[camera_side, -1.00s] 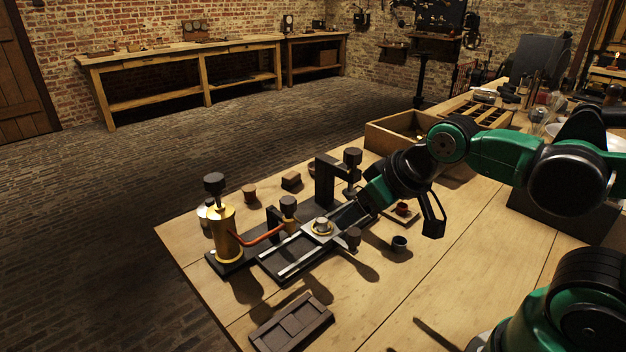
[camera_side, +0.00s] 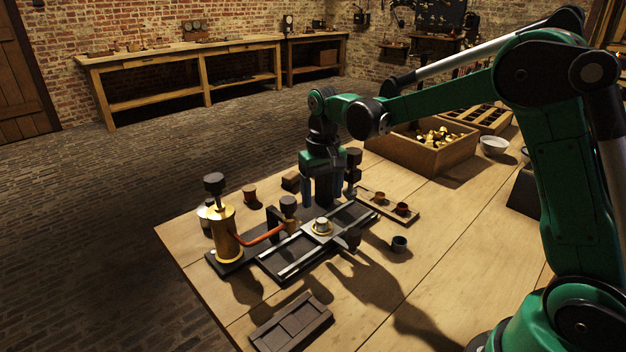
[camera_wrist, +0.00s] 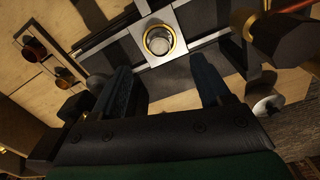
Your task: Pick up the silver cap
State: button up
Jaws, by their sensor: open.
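I cannot clearly make out a separate silver cap. A pale, silvery round piece with a brass rim (camera_side: 322,227) sits on the light square plate of the black fixture; it also shows in the wrist view (camera_wrist: 159,40). My gripper (camera_side: 322,200) points down behind the light plate, beside the black press post. In the wrist view my gripper (camera_wrist: 170,78) has its fingers apart with nothing between them. It hides part of the fixture in the side view.
The brass cylinder (camera_side: 226,235) with a copper pipe stands at the left. A dark knobbed post (camera_side: 353,170) is close beside my gripper. A crate (camera_side: 420,150) of brass pieces is behind. A dark slotted tray (camera_side: 291,322) lies in front. The front right tabletop is mostly clear.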

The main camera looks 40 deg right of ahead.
aim_at(322, 224)
jog(key=shift+f, duration=2.75)
grip_shut()
